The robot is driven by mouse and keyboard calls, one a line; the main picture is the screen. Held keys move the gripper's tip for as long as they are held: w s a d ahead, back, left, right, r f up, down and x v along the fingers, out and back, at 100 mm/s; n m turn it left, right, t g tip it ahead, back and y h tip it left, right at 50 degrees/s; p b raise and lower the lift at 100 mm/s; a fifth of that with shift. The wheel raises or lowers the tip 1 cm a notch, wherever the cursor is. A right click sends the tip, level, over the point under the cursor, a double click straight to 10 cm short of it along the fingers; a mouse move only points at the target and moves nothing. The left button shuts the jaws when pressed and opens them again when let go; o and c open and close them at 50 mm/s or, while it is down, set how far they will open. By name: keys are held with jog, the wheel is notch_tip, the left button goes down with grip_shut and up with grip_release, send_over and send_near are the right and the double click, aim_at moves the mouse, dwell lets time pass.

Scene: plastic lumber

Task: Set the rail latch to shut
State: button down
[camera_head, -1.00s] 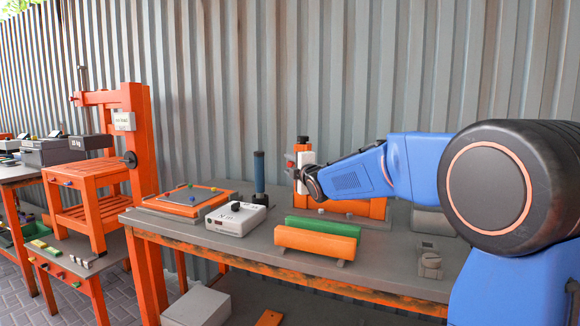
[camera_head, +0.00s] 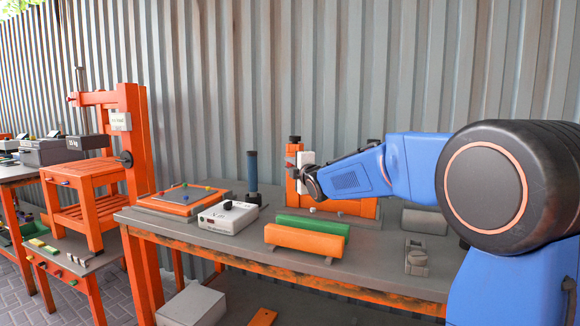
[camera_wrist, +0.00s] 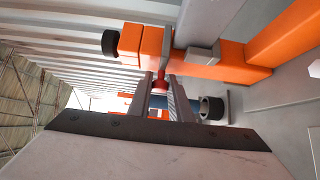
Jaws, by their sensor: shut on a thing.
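The rail latch is an orange frame (camera_head: 340,205) standing at the back of the bench. In the wrist view its orange bar (camera_wrist: 145,42) has a black knob (camera_wrist: 109,43) at one end and a grey block (camera_wrist: 204,52) across it. A red handle (camera_wrist: 160,83) sticks out from the bar. My gripper (camera_wrist: 160,95) is shut on this red handle, with a grey finger on each side of it. In the head view my gripper (camera_head: 293,168) is at the frame's left post, and the wrist partly hides the latch.
A dark blue upright cylinder (camera_head: 252,170), a white box (camera_head: 229,217) and an orange-edged board (camera_head: 184,200) stand to the left. A grey device (camera_head: 417,259) sits at the right.

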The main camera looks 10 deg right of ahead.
jog(key=shift+d+f, duration=0.1)
jog(key=c, duration=1.6)
grip_release()
jog(key=shift+s+d, duration=0.1)
jog(key=shift+c, duration=0.2)
jog(key=s+d, duration=0.2)
jog(key=s, duration=1.5)
jog(key=shift+d, duration=0.35)
jog(key=shift+s, duration=0.15)
